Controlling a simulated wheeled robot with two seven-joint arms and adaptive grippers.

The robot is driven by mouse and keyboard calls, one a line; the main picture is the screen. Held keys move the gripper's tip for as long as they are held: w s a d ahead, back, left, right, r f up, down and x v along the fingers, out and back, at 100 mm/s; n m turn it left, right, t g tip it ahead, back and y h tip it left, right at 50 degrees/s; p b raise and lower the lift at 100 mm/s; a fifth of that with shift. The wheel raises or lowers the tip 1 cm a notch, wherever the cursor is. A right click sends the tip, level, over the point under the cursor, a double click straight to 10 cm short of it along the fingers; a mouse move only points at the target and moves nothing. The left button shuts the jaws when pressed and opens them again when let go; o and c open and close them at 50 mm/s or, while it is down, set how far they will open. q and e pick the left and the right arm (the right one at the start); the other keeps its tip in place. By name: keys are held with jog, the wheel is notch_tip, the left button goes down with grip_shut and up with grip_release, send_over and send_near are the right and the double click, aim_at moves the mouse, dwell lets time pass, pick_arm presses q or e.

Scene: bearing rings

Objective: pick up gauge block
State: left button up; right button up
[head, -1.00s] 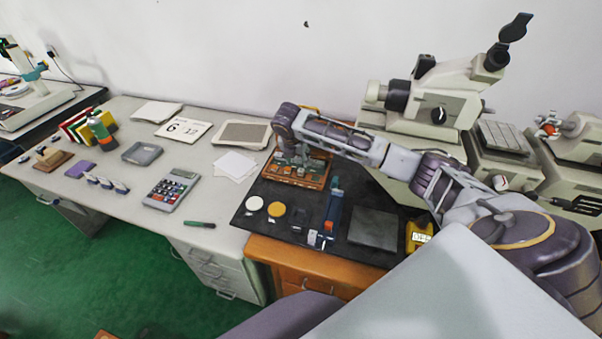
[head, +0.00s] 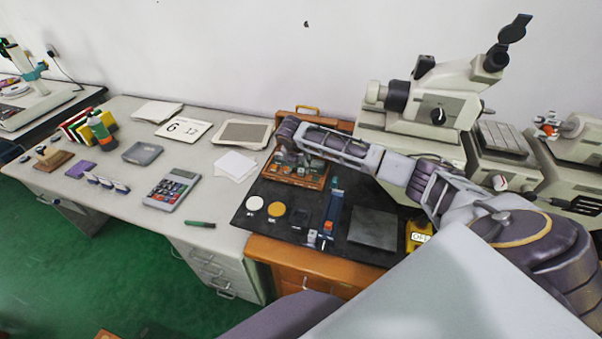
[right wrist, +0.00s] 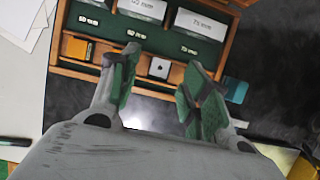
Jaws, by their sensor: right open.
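A wooden gauge block case (head: 318,185) with a green inside stands open at the back of the dark mat. In the right wrist view the case (right wrist: 142,90) has slots labelled in mm, with large pale blocks (right wrist: 201,24) at the top. A small silver block (right wrist: 159,67) with a dark dot sits in the front row. My right gripper (right wrist: 160,82) is open and empty, its green-padded fingers on either side of that small block in the picture. In the head view my right gripper (head: 289,154) is over the case, partly hidden by its wrist. My left gripper is not in view.
The dark mat (head: 244,218) holds a white disc (head: 254,204), a yellow disc (head: 277,209), a blue tool (head: 333,205) and a grey plate (head: 373,228). A microscope (head: 437,98) stands right of the case, close to my right arm.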

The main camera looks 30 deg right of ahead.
aim_at(301, 169)
jog(key=shift+x, duration=2.1)
grip_shut()
